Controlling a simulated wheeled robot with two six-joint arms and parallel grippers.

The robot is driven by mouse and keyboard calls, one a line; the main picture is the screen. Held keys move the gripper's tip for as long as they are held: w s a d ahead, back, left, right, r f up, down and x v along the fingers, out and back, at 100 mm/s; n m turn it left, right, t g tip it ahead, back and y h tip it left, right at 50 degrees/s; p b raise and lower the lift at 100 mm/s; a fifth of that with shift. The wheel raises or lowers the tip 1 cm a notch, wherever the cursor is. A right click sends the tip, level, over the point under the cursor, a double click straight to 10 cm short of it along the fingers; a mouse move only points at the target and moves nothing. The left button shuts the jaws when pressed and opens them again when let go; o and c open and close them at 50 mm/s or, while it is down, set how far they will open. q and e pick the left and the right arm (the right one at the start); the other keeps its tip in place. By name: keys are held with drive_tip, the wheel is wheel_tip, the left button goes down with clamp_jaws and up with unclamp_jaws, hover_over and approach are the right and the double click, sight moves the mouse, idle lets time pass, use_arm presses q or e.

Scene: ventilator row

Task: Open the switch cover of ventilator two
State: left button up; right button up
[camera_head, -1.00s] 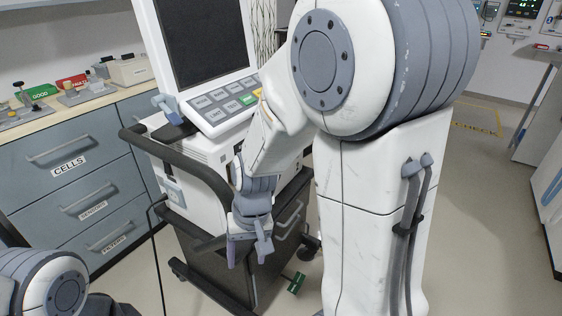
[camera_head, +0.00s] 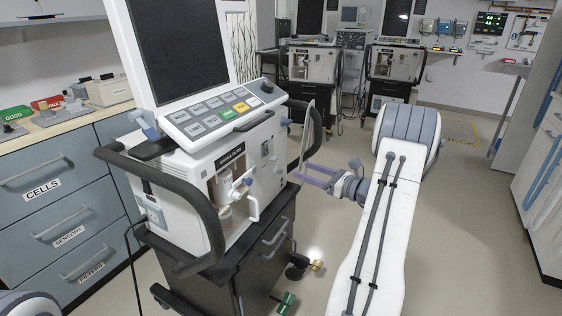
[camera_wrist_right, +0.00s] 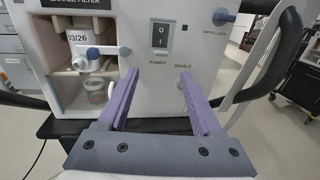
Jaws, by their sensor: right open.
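The near ventilator (camera_head: 258,192) stands on a dark cart, with its screen and keypad above; I cannot read its number. In the right wrist view, its front panel (camera_wrist_right: 208,62) carries a rocker switch (camera_wrist_right: 160,36) labelled POWER. I cannot make out a separate cover over the switch. My right gripper (camera_head: 304,172) is right of the ventilator's front. It also shows in the right wrist view (camera_wrist_right: 158,76), open and empty, its fingers below and either side of the switch in the picture. My left gripper is out of view.
A dark bumper rail (camera_head: 172,180) curves around the ventilator. The filter bay (camera_wrist_right: 88,65) is open. Two similar machines (camera_head: 313,65) (camera_head: 396,62) stand behind. Floor at right is clear.

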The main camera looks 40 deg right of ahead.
sight(277, 159)
drive_tip(key=x, duration=1)
drive_tip(key=shift+w+d+b, duration=0.1)
drive_tip(key=shift+d+b, duration=0.05)
drive_tip(key=shift+b, duration=0.2)
clamp_jaws()
